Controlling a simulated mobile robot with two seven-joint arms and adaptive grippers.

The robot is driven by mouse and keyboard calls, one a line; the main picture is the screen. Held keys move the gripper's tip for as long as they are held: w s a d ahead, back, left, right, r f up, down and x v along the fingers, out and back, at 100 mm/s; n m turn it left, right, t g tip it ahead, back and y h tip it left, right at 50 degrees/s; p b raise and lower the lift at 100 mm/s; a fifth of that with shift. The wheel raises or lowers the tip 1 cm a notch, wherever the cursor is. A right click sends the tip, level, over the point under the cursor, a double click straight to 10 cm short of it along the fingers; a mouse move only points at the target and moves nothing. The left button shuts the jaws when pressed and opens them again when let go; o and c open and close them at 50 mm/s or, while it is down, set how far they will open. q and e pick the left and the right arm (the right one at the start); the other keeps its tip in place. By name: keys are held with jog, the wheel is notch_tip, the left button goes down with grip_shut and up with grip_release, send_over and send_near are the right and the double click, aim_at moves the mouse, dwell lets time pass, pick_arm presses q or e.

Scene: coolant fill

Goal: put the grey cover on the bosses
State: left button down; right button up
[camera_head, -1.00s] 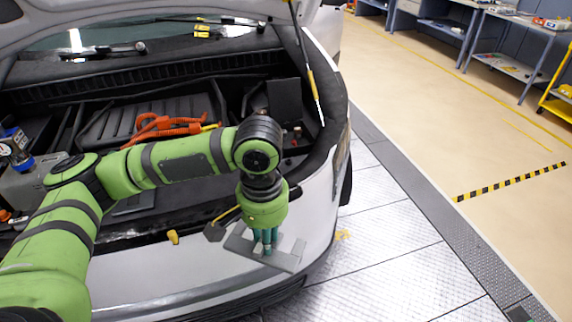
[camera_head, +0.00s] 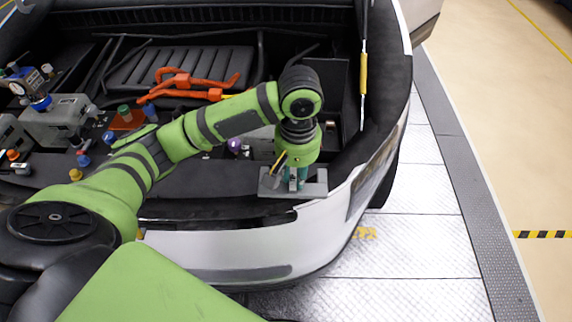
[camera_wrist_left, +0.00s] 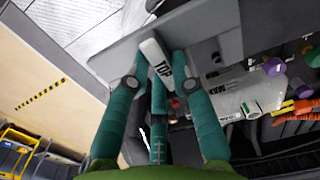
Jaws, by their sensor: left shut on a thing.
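The grey cover (camera_head: 315,189) is a flat grey plate with a raised edge, held at the front edge of the open engine bay. It also shows in the left wrist view (camera_wrist_left: 205,28), where it spans the upper part. My left gripper (camera_head: 293,182) points down and is shut on the cover's pale upright tab (camera_wrist_left: 158,62), marked TOP. The bosses cannot be made out; the cover and gripper may hide them. I cannot tell whether the cover touches anything below. My right gripper is not in view.
A purple cap (camera_head: 235,145) is left of my gripper. Orange hoses (camera_head: 190,84) lie behind my arm. A grey unit with a gauge (camera_head: 50,120) and several coloured caps stand at left. A strut with a yellow section (camera_head: 363,75) rises at right. The floor at right is clear.

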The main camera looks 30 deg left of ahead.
pick_arm(q)
jog(key=w+a+f, duration=0.2)
jog(key=w+a+f+p, duration=0.1)
jog(key=w+a+f, duration=0.1)
jog(key=w, duration=0.1)
jog(key=w+a+f, duration=0.2)
jog(key=shift+w+a, duration=0.15)
jog(key=shift+w, duration=0.2)
jog(key=shift+w+a+f, duration=0.1)
jog(key=shift+w, duration=0.05)
notch_tip(320, 180, down, 4)
jog(key=shift+a+r+p, duration=0.1)
jog(key=shift+r+p, duration=0.05)
jog(key=shift+p, duration=0.6)
jog(key=shift+f, duration=0.2)
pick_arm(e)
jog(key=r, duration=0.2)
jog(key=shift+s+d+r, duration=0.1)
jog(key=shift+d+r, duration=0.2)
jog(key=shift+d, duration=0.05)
pick_arm(q)
jog(key=shift+f, duration=0.15)
jog(key=c, duration=1.1)
grip_release()
